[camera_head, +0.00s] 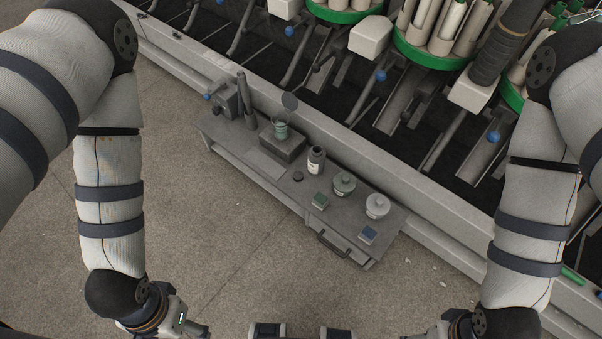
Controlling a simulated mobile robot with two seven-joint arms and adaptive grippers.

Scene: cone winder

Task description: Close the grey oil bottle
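The grey oil bottle (316,161) stands upright on the low grey bench, with a pale label on its side. Its top looks dark and uncapped. A small dark round cap (298,176) lies on the bench just left of the bottle, apart from it. My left gripper (200,331) is at the bottom edge, left of centre, far from the bottle, and its fingertips are cut off or too small to read. My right gripper (432,335) barely shows at the bottom edge, also away from the bench.
A greenish cup (281,129) stands on a block at left. The winder runs behind; the floor in front is clear.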

